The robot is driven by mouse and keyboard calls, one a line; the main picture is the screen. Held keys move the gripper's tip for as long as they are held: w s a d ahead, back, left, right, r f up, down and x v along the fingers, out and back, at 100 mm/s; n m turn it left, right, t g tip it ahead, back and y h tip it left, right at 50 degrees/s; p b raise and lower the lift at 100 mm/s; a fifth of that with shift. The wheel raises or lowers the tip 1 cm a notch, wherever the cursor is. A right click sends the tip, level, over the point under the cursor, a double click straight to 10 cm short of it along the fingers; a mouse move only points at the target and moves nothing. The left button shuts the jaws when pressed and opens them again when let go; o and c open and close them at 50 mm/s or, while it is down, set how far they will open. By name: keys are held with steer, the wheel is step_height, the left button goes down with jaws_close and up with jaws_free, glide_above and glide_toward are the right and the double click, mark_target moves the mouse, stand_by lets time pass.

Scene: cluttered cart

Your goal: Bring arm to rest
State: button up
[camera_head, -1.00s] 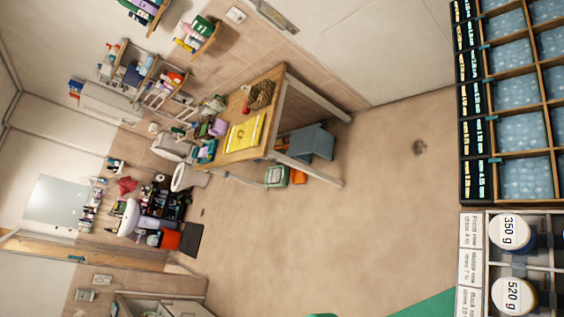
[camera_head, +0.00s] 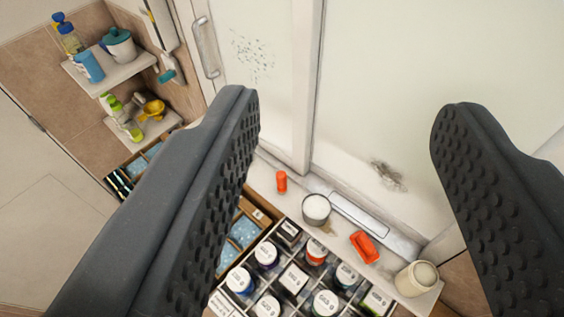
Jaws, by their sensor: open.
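My gripper (camera_head: 350,105) fills the front of the view. Its two dark, studded fingers stand wide apart with nothing between them. Beyond and below the fingers is a cart with a divided tray (camera_head: 226,301) of labelled round containers and boxes. The left finger hides part of the cart and its blue-lined compartments (camera_head: 243,232).
On the ledge behind the tray stand an orange cylinder (camera_head: 281,181), a grey cup (camera_head: 316,208), an orange-red item (camera_head: 365,246) and a cream jar (camera_head: 416,279). A pale glass door (camera_head: 400,60) rises behind. Wall shelves (camera_head: 110,72) with bottles are at upper left.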

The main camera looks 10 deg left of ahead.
step_height(320, 180, down, 7)
steer(key=b, duration=0.7)
steer(key=shift+f, duration=0.15)
